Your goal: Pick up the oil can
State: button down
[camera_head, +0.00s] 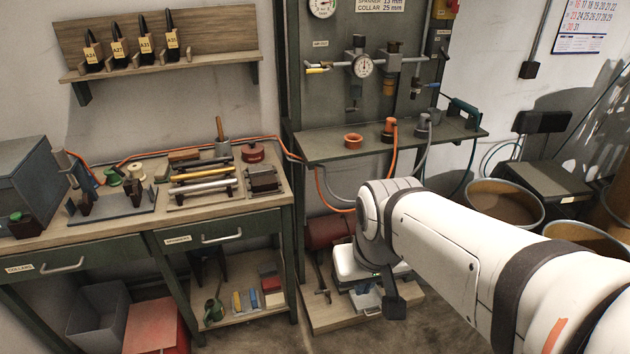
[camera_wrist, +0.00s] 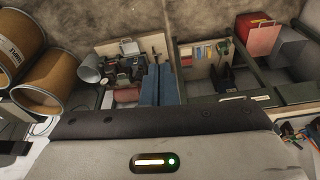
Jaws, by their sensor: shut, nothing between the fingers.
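The oil can (camera_head: 213,309) looks like the small green can with a thin spout on the low wooden shelf under the bench, at the left of several coloured blocks. In the wrist view a small dark green shape (camera_wrist: 225,47) beside the same blocks seems to be it, too small to be sure. My gripper (camera_wrist: 159,68) shows in the wrist view as two blue fingers side by side, shut and empty. It is apart from the can, over the area by the neighbouring pallet. In the head view my arm mostly hides the gripper.
The bench (camera_head: 120,222) with drawers overhangs the low shelf (camera_head: 250,319). A grey bin (camera_head: 97,318) and a red box (camera_head: 155,325) stand left of it. A loaded pallet (camera_head: 330,316) lies to the right. Barrels (camera_head: 505,202) stand farther right.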

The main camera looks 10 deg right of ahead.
aim_at(214, 308)
jog(key=z, duration=1.4)
jog(key=k, duration=1.1)
jog(key=u, duration=1.1)
jog(key=i, duration=1)
jog(key=u, duration=0.05)
